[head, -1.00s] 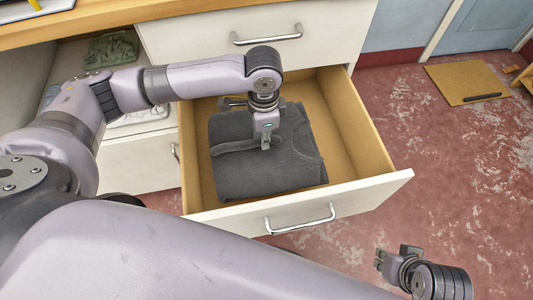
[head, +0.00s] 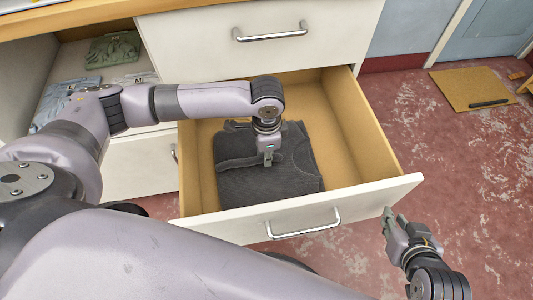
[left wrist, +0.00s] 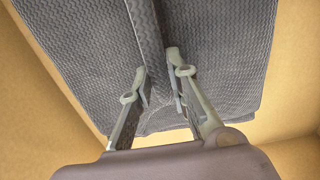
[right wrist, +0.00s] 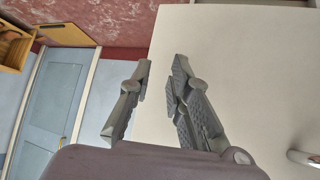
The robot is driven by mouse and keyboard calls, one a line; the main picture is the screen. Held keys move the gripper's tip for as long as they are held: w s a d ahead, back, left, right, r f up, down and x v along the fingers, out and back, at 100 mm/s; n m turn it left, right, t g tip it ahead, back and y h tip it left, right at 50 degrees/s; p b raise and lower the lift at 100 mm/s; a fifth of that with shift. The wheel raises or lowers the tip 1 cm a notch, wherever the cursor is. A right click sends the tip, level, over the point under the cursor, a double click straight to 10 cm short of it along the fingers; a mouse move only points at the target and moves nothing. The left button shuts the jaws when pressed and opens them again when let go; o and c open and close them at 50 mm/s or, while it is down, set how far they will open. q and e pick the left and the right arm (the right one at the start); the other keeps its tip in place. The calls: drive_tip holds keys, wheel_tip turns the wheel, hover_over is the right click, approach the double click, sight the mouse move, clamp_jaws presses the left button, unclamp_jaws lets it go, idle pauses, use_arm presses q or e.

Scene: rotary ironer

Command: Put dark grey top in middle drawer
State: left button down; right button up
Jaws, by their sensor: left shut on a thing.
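The dark grey top (head: 275,180) lies folded inside the open drawer (head: 375,150), on its tan floor. My left gripper (head: 268,160) reaches down into the drawer and is shut on a raised fold of the top. The left wrist view shows the pinched ridge of knitted cloth (left wrist: 150,40) between the fingers (left wrist: 158,90). My right gripper (head: 388,220) is open and empty at the right end of the drawer's white front (head: 230,225). In the right wrist view its fingers (right wrist: 160,90) appear on either side of a white panel's edge.
A closed drawer (head: 335,45) with a metal handle is above the open one. An open compartment at left holds a folded green garment (head: 113,47) and a blue one (head: 70,95). A tan board (head: 473,88) lies on the red floor, which is otherwise mostly clear at right.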

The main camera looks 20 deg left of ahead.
use_arm(q)
drive_tip(key=c, duration=1.5)
unclamp_jaws()
drive_tip(key=shift+f, duration=0.1)
drive_tip(key=shift+c, duration=0.2)
